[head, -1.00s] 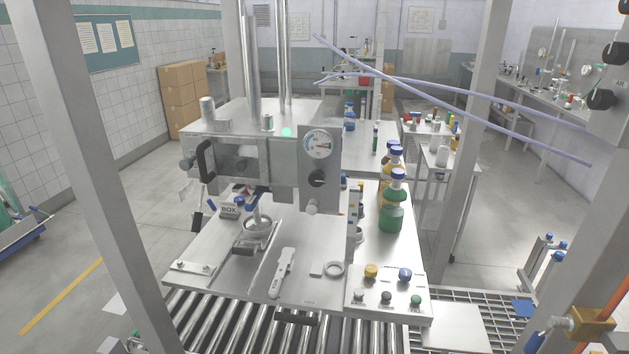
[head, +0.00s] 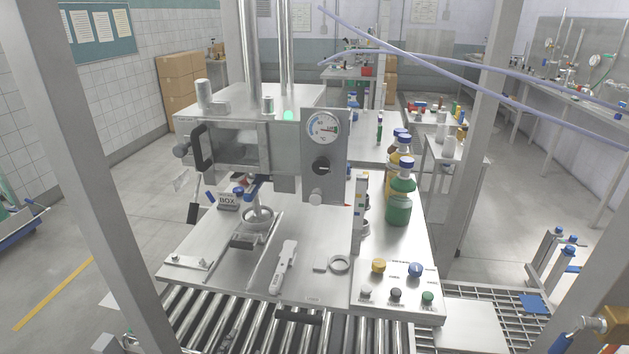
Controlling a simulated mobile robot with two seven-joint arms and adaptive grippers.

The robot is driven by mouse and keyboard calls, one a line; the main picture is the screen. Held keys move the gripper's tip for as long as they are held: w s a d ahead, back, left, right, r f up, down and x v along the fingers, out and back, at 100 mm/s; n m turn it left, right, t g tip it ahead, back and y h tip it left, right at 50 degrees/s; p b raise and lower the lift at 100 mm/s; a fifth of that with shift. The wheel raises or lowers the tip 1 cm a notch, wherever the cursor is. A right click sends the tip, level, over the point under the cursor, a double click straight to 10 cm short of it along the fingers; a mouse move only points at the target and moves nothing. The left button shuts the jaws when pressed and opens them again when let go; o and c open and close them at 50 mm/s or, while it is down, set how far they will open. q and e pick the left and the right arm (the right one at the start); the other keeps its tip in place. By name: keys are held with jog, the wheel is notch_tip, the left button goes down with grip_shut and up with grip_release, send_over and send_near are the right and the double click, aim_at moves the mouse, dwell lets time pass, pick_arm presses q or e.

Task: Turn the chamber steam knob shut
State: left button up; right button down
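A grey upright panel (head: 340,185) stands at the front of the steel chamber (head: 232,148). It carries a round dial gauge (head: 323,127) with a reddish needle pointing right. Below the gauge is a black round knob (head: 321,167), which looks like the steam knob; its label is too small to read. A short metal cylinder (head: 316,198) sits under it. Whether the knob is open or shut cannot be told.
A control plate with yellow (head: 378,265) and blue (head: 415,269) knobs and several buttons is at the table's front right. A label strip (head: 360,205) and capped bottles (head: 401,195) stand right of the panel. A roller conveyor (head: 240,318) runs in front. Grey posts frame both sides.

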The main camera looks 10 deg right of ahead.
pick_arm(q)
jog(key=w+d+r+m+t+h+b, duration=0.1)
jog(key=w+d+r+m+t+b, duration=0.1)
jog(key=w+d+r+m, duration=0.55)
jog(key=m+t+h+b, duration=0.3)
jog(key=m+t+h, duration=0.25)
jog(key=m, duration=2.35)
send_near(317, 170)
jog(key=w+r, duration=0.1)
jog(key=shift+n+g+h, duration=0.25)
jog(key=shift+g, duration=0.2)
jog(key=x, duration=0.8)
pick_arm(e)
jog(key=f, duration=0.2)
jog(key=d+f, duration=0.1)
jog(key=shift+w+d+f, duration=0.1)
jog(key=shift+d+f, duration=0.05)
jog(key=shift+f, duration=0.25)
pick_arm(q)
jog(key=shift+s, duration=0.1)
jog(key=c, duration=1)
pick_arm(e)
jog(key=shift+w, duration=0.1)
